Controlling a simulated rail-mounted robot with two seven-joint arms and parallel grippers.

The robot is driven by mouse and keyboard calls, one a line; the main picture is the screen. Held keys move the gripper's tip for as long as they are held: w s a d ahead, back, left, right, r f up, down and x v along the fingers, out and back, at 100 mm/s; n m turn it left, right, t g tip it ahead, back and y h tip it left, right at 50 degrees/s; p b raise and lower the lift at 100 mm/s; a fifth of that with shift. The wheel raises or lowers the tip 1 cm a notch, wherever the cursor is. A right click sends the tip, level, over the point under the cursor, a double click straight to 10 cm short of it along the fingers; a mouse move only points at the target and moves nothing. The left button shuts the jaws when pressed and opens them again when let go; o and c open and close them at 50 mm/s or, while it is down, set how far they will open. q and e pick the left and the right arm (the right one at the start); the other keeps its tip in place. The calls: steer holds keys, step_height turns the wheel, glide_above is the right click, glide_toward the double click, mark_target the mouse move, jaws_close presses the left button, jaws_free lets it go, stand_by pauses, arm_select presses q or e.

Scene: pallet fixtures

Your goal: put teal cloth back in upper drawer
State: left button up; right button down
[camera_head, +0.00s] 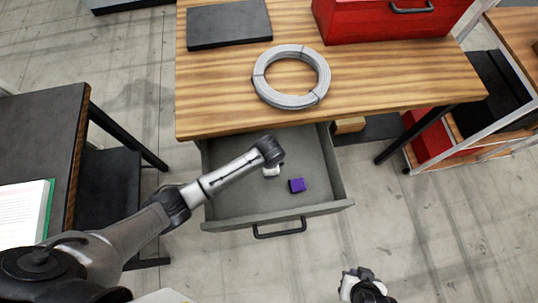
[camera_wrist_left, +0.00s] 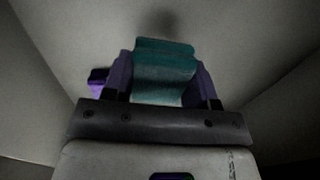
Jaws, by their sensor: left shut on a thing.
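The upper drawer (camera_head: 330,170) under the wooden bench is pulled open. My left arm reaches over its left side, and my left gripper (camera_head: 271,172) points down inside the drawer outline. In the left wrist view the left gripper (camera_wrist_left: 162,80) is shut on the teal cloth (camera_wrist_left: 165,68), a small folded piece between the fingers. The cloth is hidden by the wrist in the head view. Whether it touches the drawer floor I cannot tell. My right gripper (camera_head: 364,284) is at the bottom, right of the drawer; its fingers are unclear.
A purple block (camera_head: 297,185) lies in the drawer beside my left gripper; it also shows in the left wrist view (camera_wrist_left: 98,82). On the bench (camera_head: 400,75) are a wire coil (camera_head: 262,90), a dark slab (camera_head: 228,24) and a red toolbox (camera_head: 350,22). A dark table (camera_head: 40,130) stands left.

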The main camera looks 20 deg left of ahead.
arm_select(q)
steer(key=shift+f+b, duration=0.65)
steer(key=shift+f, duration=1.4)
steer(key=shift+a, duration=0.1)
steer(key=shift+f, duration=0.2)
steer(key=o, duration=1)
steer(key=shift+c, duration=0.2)
steer(key=shift+r, duration=0.1)
step_height(320, 180, up, 11)
steer(key=p, duration=0.3)
steer(key=shift+r, duration=0.65)
